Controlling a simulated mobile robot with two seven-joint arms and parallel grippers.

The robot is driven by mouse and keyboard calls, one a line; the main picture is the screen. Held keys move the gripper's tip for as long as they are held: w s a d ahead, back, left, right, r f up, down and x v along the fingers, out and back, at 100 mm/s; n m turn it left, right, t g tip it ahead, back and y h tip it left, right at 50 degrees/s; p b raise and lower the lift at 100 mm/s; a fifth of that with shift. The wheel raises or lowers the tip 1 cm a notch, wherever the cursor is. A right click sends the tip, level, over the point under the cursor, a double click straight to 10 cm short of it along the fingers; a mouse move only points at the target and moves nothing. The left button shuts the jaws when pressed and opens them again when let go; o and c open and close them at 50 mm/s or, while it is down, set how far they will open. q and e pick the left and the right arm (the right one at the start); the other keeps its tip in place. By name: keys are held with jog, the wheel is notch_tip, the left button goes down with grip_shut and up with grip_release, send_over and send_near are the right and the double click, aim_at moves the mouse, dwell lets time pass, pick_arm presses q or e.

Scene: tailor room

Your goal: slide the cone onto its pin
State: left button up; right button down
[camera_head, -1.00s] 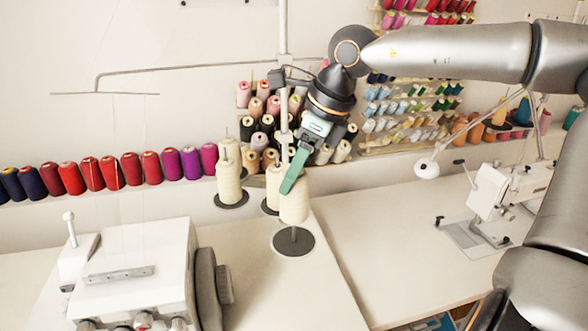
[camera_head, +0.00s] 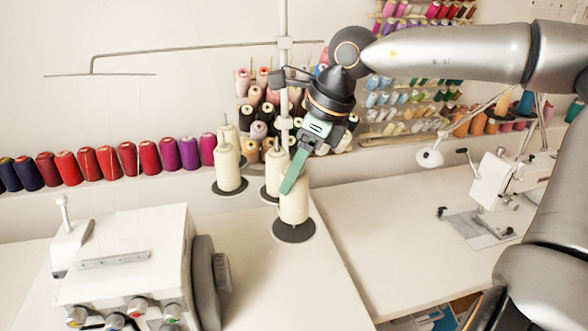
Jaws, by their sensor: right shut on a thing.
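The cream thread cone (camera_head: 294,205) is upright in my right gripper (camera_head: 296,172), whose green finger lies across its upper part. My right gripper is shut on the cone. The cone's lower end is at the dark round base (camera_head: 294,233) of its pin, seeming to rest on it. The pin itself is hidden by the cone. My left gripper is out of view.
A thin upright stand (camera_head: 283,60) rises behind the gripper. A white sewing machine (camera_head: 128,260) stands at the front left.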

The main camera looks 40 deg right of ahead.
pick_arm(q)
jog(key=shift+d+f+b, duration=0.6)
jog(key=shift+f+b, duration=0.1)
jog(key=shift+b, duration=0.2)
pick_arm(e)
jog(key=shift+f, duration=1.2)
jog(key=shift+c, duration=0.7)
grip_release()
pick_arm(q)
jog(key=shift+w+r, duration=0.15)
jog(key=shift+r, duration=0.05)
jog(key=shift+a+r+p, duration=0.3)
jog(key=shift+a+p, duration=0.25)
jog(key=shift+p, duration=0.15)
pick_arm(e)
jog(key=v, duration=1.2)
jog(key=shift+r, duration=0.3)
jog(key=shift+s+d, duration=0.1)
